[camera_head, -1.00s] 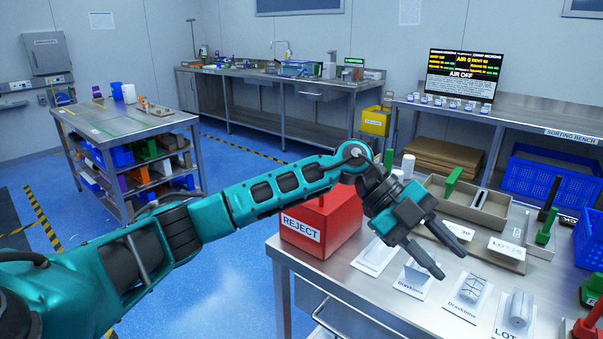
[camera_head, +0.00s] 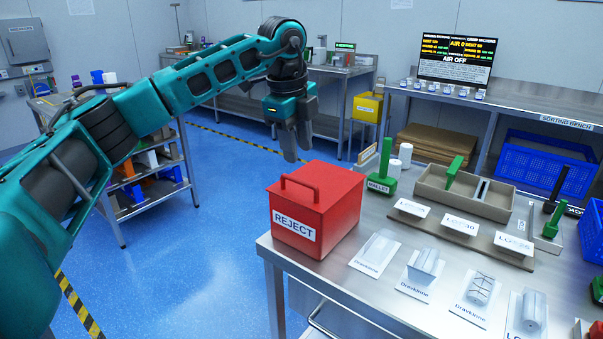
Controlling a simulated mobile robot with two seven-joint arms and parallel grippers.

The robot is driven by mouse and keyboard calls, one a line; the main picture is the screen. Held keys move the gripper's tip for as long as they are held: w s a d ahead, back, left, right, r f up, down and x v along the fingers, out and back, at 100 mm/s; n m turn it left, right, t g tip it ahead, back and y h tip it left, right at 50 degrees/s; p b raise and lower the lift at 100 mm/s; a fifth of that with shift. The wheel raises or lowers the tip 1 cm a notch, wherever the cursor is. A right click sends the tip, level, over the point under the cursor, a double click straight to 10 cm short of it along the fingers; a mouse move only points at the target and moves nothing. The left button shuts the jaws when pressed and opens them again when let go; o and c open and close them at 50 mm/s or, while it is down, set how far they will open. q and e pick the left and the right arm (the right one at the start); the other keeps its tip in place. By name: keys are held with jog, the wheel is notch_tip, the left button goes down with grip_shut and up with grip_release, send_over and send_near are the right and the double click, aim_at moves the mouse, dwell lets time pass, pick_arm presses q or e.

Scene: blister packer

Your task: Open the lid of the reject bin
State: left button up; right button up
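My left gripper (camera_head: 297,152) points down above and behind the lid in the picture, apart from the handle. Its fingers appear edge-on, so the gap between them cannot be judged. My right gripper is not in view.
A green mallet (camera_head: 383,175) stands just right of the bin. A sorting bench (camera_head: 520,110) with a screen stands behind.

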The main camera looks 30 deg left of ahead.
aim_at(303, 181)
pick_arm(q)
jog(key=f, duration=0.2)
jog(key=w+f, duration=0.1)
jog(key=f, duration=0.4)
jog(key=shift+w, duration=0.25)
jog(key=shift+d, duration=0.1)
jog(key=shift+c, duration=0.5)
grip_shut()
dwell(0.5)
